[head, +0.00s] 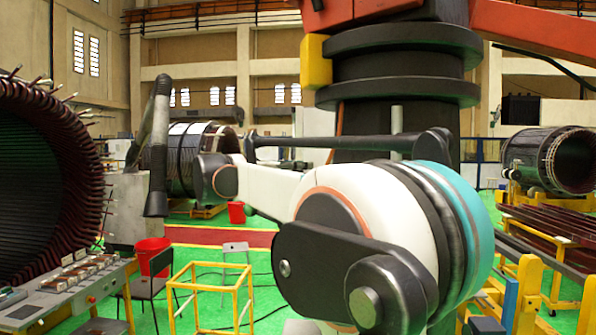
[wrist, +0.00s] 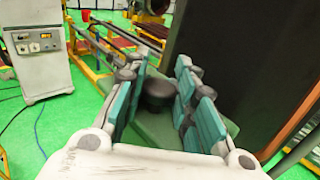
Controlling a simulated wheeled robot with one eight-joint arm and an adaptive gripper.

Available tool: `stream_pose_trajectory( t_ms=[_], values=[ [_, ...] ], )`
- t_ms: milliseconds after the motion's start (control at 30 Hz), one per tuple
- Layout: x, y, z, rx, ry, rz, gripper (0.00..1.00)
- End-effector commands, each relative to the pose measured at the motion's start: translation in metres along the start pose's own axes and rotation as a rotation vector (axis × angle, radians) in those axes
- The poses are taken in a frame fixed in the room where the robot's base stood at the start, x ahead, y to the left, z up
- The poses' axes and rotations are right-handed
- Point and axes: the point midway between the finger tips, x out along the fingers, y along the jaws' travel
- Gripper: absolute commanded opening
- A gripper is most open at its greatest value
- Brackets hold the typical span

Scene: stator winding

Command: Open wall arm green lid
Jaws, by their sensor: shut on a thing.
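My gripper (wrist: 163,75) shows in the wrist view, with teal pads on its two fingers. A dark round knob (wrist: 157,92) sits between the fingers, and the gripper is shut on it. The knob stands over a flat green panel (wrist: 152,130), which looks like the green lid. The fingers and the gripper's white body hide much of the panel, so I cannot tell whether it is raised. I cannot make out the lid or my gripper in the head view.
A large dark brown surface (wrist: 240,60) rises close on the gripper's right. A white control cabinet (wrist: 37,55) stands at the left.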

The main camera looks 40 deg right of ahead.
Motion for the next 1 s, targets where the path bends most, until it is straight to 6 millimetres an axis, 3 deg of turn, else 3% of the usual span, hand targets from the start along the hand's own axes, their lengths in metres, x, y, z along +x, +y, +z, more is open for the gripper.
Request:
stream_pose_trajectory(
  t_ms=[500, 1000],
  values=[
    [0.011, -0.013, 0.025, 0.260, 0.261, 0.000, 0.00],
    [0.022, -0.023, 0.032, 0.440, 0.440, 0.003, 0.00]
  ],
)
